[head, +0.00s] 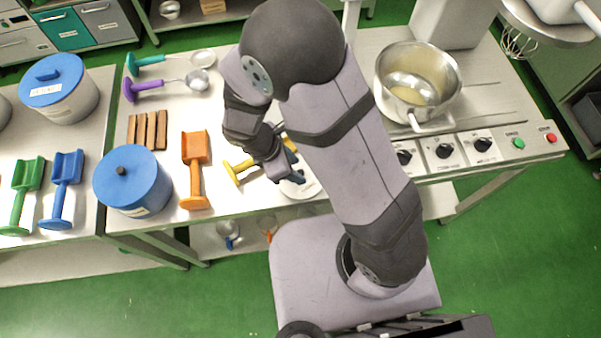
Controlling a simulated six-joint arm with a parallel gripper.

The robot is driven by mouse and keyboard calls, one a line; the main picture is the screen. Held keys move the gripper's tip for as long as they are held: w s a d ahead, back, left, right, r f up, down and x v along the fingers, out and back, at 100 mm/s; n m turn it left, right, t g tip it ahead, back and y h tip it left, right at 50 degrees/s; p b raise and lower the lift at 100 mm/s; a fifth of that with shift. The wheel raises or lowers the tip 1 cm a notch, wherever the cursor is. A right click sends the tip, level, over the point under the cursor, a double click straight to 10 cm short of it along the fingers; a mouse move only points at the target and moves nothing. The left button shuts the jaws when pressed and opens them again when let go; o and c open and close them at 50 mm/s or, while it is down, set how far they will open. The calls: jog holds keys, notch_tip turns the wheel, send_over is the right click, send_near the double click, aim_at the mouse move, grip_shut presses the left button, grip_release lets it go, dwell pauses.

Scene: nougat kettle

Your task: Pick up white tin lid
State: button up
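A white round thing, which looks like the white tin lid (309,188), lies at the front edge of the steel table, partly hidden behind my arm. My gripper (287,176) is over its left side, pointing down. A dark fingertip overlaps the lid's edge, but I cannot tell whether it touches. The arm covers much of the gripper, so its opening does not show clearly.
A yellow tool (240,171) lies just left of my gripper. An orange scoop (195,170), brown bars (150,130) and a blue-lidded tin (133,180) stand further left. A steel kettle (417,82) is at the right, behind a panel of knobs.

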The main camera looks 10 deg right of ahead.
jog(key=shift+x, duration=1.1)
grip_shut()
jog(key=shift+r, duration=0.1)
